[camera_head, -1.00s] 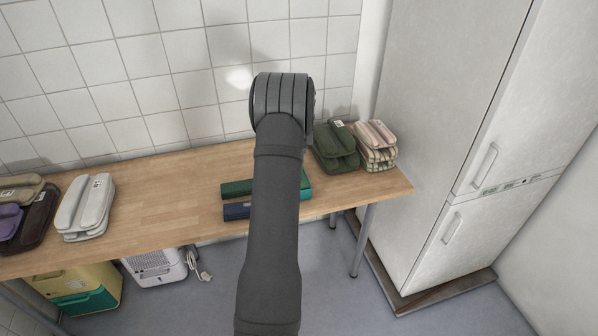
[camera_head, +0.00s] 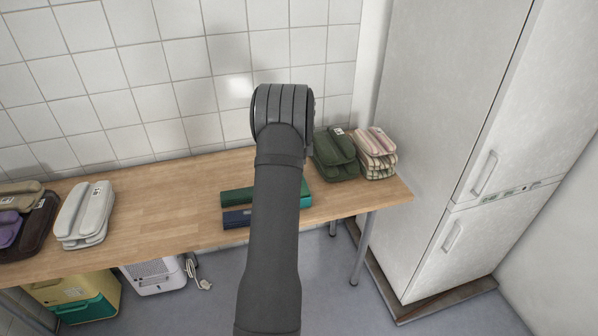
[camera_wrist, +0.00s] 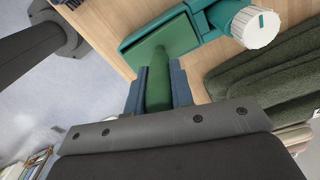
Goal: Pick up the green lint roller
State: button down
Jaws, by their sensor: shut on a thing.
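The green lint roller (camera_wrist: 158,86) shows in the wrist view as a green handle joined to a broad flat green part above the wooden bench top. My gripper (camera_wrist: 158,92) is shut on the handle, with one blue-grey finger on each side. In the head view my arm hides the gripper and the handle. A dark green piece (camera_head: 236,197) shows there just left of my arm on the bench, but I cannot tell for sure that it is the roller.
A teal object with a white knob (camera_wrist: 254,27) is close to the roller's flat part. A dark green pouch stack (camera_head: 336,153) and a striped stack (camera_head: 376,155) stand right on the bench (camera_head: 160,190). A dark blue item (camera_head: 237,218) lies at its front edge. The left-middle is clear.

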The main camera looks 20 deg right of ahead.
jog(key=shift+r, duration=0.5)
notch_tip(320, 180, up, 3)
jog(key=shift+f, duration=0.15)
jog(key=s+d+r, duration=0.6)
jog(key=s+d, duration=0.1)
jog(key=s, duration=0.2)
jog(key=shift+d+r, duration=0.2)
jog(key=shift+r, duration=0.2)
